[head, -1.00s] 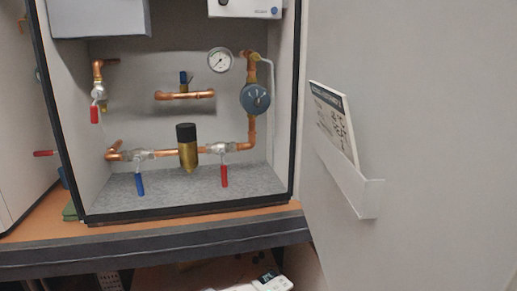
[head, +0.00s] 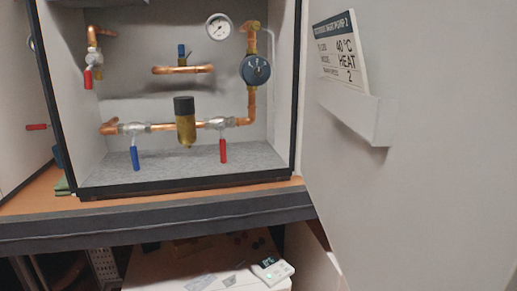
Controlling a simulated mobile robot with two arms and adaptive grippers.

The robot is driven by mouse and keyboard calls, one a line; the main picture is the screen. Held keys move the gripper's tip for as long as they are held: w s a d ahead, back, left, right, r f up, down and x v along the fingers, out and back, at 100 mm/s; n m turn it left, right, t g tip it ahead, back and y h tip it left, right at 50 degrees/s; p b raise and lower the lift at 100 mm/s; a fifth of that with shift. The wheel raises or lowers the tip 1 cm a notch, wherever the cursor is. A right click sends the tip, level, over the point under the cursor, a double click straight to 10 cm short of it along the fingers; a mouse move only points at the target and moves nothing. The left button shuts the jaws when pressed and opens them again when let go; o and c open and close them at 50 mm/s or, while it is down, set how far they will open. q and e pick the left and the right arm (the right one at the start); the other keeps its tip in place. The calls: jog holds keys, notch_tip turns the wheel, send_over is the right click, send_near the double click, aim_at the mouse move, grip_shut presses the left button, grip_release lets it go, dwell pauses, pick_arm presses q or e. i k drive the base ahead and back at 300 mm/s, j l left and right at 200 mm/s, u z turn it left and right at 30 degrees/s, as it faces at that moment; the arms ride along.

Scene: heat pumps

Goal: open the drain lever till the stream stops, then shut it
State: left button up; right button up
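Several valve levers show in the open cabinet in the head view; none is marked as the drain lever. A red lever (head: 88,79) hangs down at the upper left pipe. A small blue-handled valve (head: 182,51) sits on the short middle copper pipe. On the lower pipe, a blue lever (head: 136,158) hangs left of the brass, black-capped filter (head: 185,124), and a red lever (head: 223,151) hangs right of it. I can make out no stream of water. Neither of my grippers is in view.
A gauge (head: 219,27) and a round blue-grey device (head: 255,69) are at the right pipe. The open door at right bears a card reading 40 °C, HEAT, 2 (head: 340,48) in a holder (head: 350,113). A white remote-like device (head: 272,271) lies on a white surface (head: 180,270) below.

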aim_at(92, 59)
jog(key=k+u, duration=0.3)
jog(key=k+j+u, duration=0.15)
jog(key=k+u, duration=0.2)
jog(key=i+u, duration=0.45)
jog(key=i+l+u, duration=0.25)
jog(key=i+u, duration=0.25)
jog(key=i+l, duration=0.25)
